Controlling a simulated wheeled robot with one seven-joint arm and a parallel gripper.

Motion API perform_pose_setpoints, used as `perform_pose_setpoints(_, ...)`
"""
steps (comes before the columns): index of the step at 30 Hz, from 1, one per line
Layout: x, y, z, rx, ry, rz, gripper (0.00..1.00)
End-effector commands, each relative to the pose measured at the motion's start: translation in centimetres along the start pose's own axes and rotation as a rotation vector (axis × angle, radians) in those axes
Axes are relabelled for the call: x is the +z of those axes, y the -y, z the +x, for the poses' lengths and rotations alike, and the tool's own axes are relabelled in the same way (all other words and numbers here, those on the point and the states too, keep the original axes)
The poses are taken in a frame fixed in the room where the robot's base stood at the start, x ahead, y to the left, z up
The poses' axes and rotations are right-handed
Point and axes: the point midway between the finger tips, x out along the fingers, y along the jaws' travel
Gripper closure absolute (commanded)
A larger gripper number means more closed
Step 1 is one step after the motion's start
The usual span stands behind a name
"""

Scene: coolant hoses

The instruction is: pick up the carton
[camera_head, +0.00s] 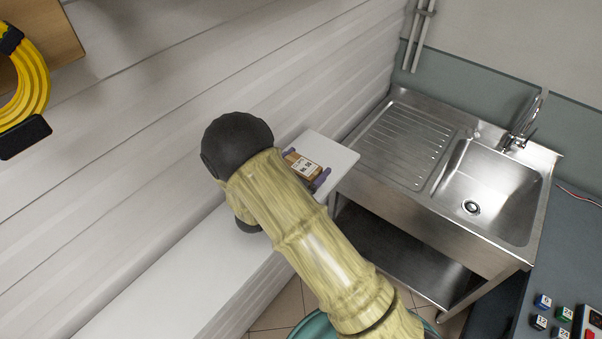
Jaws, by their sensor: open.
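A small brown carton (303,166) with a white printed label lies on the far end of the white ledge, partly hidden by my arm. My gripper (306,172) is at the carton. Its purple-blue fingers show on either side of the carton, one near the upper left and one at the lower right. The jaws are open; whether a finger touches the carton I cannot tell. My wrist and forearm hide the rest of the gripper.
The white ledge (180,290) runs along the ribbed wall and is bare toward the lower left. A steel sink unit (400,140) with a tap stands right of the ledge end. Small labelled blocks (542,301) sit on the dark bench. A yellow hose (30,85) hangs upper left.

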Motion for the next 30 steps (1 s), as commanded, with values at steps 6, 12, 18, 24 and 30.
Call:
perform_pose_setpoints(6, 0.0, 0.0, 0.0, 0.0, 0.0, 0.0, 0.24)
perform_pose_setpoints(12, 0.1, 0.0, 0.0, 0.0, 0.001, 0.0, 0.37)
perform_pose_setpoints(18, 0.3, 0.0, 0.0, 0.0, 0.001, 0.002, 0.37)
perform_pose_setpoints(24, 1.8, -0.1, 0.0, 0.001, 0.002, 0.004, 0.37)
perform_pose_setpoints(30, 4.7, 0.0, 0.0, 0.0, 0.001, 0.007, 0.37)
